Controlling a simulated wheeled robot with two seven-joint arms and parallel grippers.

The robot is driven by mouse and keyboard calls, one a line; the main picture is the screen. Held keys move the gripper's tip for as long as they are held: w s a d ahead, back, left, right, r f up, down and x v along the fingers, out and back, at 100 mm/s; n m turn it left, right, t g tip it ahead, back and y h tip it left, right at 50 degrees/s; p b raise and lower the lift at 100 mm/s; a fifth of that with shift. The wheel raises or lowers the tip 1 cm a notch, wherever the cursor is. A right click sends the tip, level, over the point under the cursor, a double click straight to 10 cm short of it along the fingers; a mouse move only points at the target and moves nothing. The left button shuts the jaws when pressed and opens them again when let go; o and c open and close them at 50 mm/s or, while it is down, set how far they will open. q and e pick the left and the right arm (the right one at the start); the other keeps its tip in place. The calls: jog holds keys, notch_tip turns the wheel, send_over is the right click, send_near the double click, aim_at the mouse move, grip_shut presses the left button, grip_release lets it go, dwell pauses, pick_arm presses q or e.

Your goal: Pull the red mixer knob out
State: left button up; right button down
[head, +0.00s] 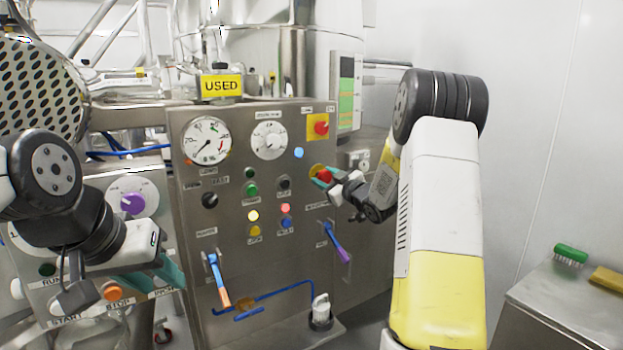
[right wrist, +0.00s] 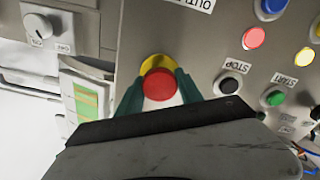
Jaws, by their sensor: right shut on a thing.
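The red mixer knob (head: 324,175) sits on a yellow round base on the right side of the steel control panel. In the right wrist view the red knob (right wrist: 159,86) shows between two teal fingertips, with its yellow base (right wrist: 157,63) behind it. My right gripper (right wrist: 159,88) is shut on the knob, one finger on each side. In the head view my right gripper (head: 328,183) reaches the knob from the right. My left gripper (head: 150,280) hangs in front of the lower left panel, away from the red knob; its finger gap is unclear.
Another red knob (head: 320,128) on a yellow square sits above. Gauges, coloured buttons and two blue-handled levers (head: 333,240) share the panel. A purple knob (head: 133,203) and an orange button (head: 112,291) are near my left arm. A steel table (head: 560,310) stands at right.

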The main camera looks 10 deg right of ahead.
jog(key=c, duration=0.8)
grip_release()
jog(key=shift+s+d, duration=0.1)
jog(key=shift+s, duration=0.05)
jog(key=shift+o, duration=0.2)
jog(key=v, duration=0.7)
jog(key=shift+s, duration=0.35)
jog(key=shift+d+r, duration=0.1)
